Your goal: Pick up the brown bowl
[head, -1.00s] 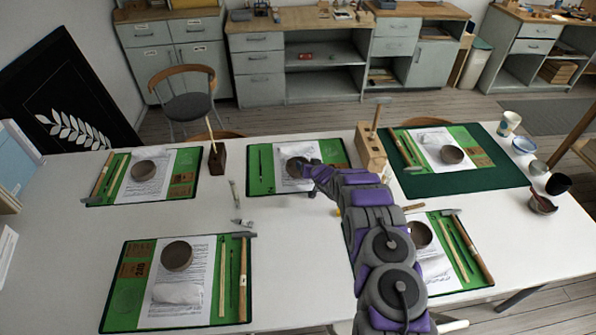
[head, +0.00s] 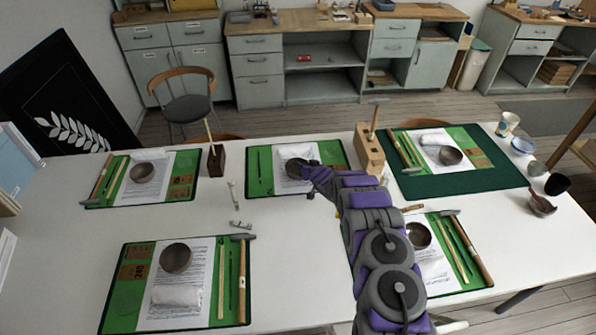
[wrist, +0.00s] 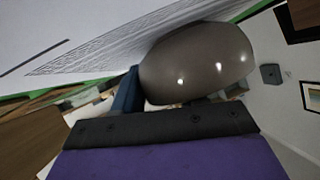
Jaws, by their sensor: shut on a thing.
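The brown bowl (head: 294,168) is at the back middle green mat (head: 262,180), partly hidden by my gripper in the head view. In the wrist view the bowl (wrist: 197,62) fills the upper middle, its glossy grey-brown outside facing the camera. My gripper (head: 308,172) is shut on the bowl at its right side. One dark blue finger (wrist: 127,92) shows against the bowl's left edge in the wrist view; the other finger is hidden. I cannot tell whether the bowl is clear of the mat.
Similar bowls sit on the other mats, at back left (head: 143,172), front left (head: 176,258), front right (head: 418,235) and back right (head: 451,155). A wooden block with a tool (head: 369,152) stands close right of my gripper. A dark holder (head: 216,160) stands to its left.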

